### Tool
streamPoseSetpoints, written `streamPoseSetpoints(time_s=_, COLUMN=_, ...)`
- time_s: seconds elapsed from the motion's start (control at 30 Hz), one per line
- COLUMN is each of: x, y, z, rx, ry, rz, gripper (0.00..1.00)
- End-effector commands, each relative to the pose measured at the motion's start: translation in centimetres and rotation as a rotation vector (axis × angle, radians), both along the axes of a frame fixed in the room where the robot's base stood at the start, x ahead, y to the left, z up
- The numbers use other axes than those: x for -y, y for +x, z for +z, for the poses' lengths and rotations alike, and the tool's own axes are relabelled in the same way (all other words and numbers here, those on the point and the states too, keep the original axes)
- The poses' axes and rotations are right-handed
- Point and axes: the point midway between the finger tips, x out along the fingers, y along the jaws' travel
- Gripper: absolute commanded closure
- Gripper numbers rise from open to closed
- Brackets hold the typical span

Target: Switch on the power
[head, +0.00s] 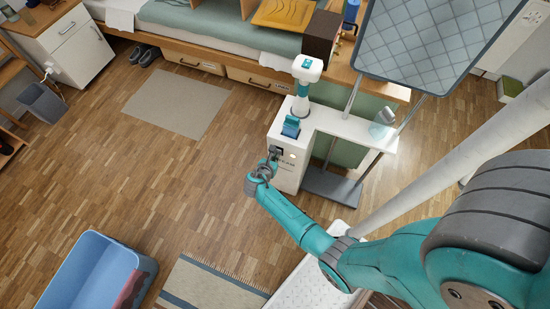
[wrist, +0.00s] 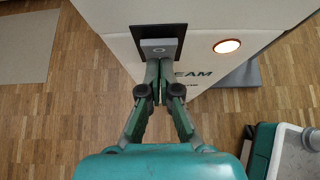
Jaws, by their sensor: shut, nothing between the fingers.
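The white steam station (head: 289,172) stands on the floor near the bed, with "EAM" readable on its front. Its power switch is a grey rocker (wrist: 158,46) marked "O" on a black plate (wrist: 175,31). The plate also shows in the head view (head: 277,151). A round lamp (wrist: 227,46) to the right of the switch glows warm white. My gripper (wrist: 159,66) is shut and empty, its fingertips at the lower edge of the rocker. They cover its lower part, and I cannot tell whether they touch it. My gripper also shows at the station's front in the head view (head: 270,164).
An ironing board (head: 430,40) stands at the upper right. A teal-and-white device (head: 304,90) is on top of the station. A blue bin (head: 85,275) and a striped rug (head: 210,285) lie at the front. Open wood floor lies left of my gripper.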

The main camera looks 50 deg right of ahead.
Motion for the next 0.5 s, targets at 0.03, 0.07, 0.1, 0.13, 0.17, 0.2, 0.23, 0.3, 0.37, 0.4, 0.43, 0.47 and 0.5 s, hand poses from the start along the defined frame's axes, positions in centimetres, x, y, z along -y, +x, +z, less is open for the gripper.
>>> streamPoseSetpoints(time_s=0.03, x=0.0, y=0.0, z=0.0, rx=0.0, ry=-0.001, rz=0.0, gripper=1.0)
streamPoseSetpoints(time_s=0.07, x=0.0, y=0.0, z=0.0, rx=0.0, ry=-0.001, rz=0.0, gripper=1.0)
streamPoseSetpoints(time_s=0.1, x=0.0, y=0.0, z=0.1, rx=0.0, ry=-0.001, rz=0.0, gripper=1.0)
streamPoseSetpoints(time_s=0.13, x=0.0, y=0.0, z=0.1, rx=0.0, ry=-0.001, rz=0.0, gripper=1.0)
streamPoseSetpoints(time_s=0.17, x=0.0, y=0.0, z=0.1, rx=0.001, ry=-0.001, rz=-0.001, gripper=1.0)
streamPoseSetpoints(time_s=0.2, x=0.0, y=0.0, z=0.2, rx=0.001, ry=-0.001, rz=-0.001, gripper=1.0)
streamPoseSetpoints(time_s=0.23, x=0.0, y=0.0, z=0.3, rx=0.001, ry=-0.001, rz=-0.001, gripper=1.0)
streamPoseSetpoints(time_s=0.3, x=0.0, y=0.0, z=0.6, rx=0.002, ry=0.0, rz=-0.001, gripper=1.0)
streamPoseSetpoints(time_s=0.37, x=0.0, y=0.0, z=0.9, rx=0.002, ry=-0.001, rz=-0.001, gripper=1.0)
streamPoseSetpoints(time_s=0.4, x=0.0, y=0.0, z=1.0, rx=0.001, ry=-0.002, rz=-0.001, gripper=1.0)
streamPoseSetpoints(time_s=0.43, x=0.0, y=0.0, z=1.2, rx=0.001, ry=-0.002, rz=-0.001, gripper=1.0)
streamPoseSetpoints(time_s=0.47, x=0.0, y=0.0, z=1.3, rx=0.002, ry=-0.003, rz=-0.001, gripper=1.0)
streamPoseSetpoints(time_s=0.5, x=0.0, y=0.1, z=1.5, rx=0.003, ry=-0.002, rz=-0.001, gripper=1.0)
